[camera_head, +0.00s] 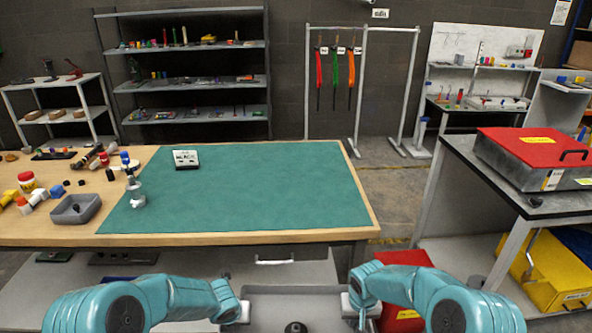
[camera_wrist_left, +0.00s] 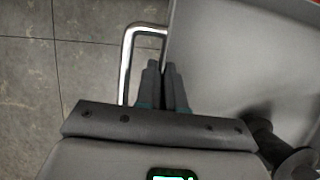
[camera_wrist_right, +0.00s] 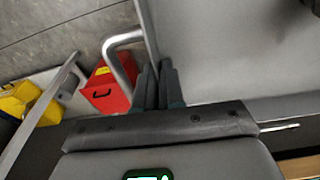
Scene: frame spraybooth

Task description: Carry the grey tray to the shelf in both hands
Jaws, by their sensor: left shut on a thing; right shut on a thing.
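The grey tray (camera_head: 320,308) is at the bottom centre of the head view, between my two arms; its near part is cut off. A dark rounded object (camera_head: 295,328) shows inside the tray. A dark grey shelf (camera_head: 190,82) with several loaded levels stands against the back wall. Which shelf is meant cannot be told.
A workbench with a green mat (camera_head: 240,190) stands just ahead, with bottles and a grey bin (camera_head: 75,209) at its left. A side bench (camera_head: 480,165) carries a red-lidded case (camera_head: 535,150) at right. A white-framed rack (camera_head: 62,112) stands back left. Floor (camera_head: 400,190) shows between the benches.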

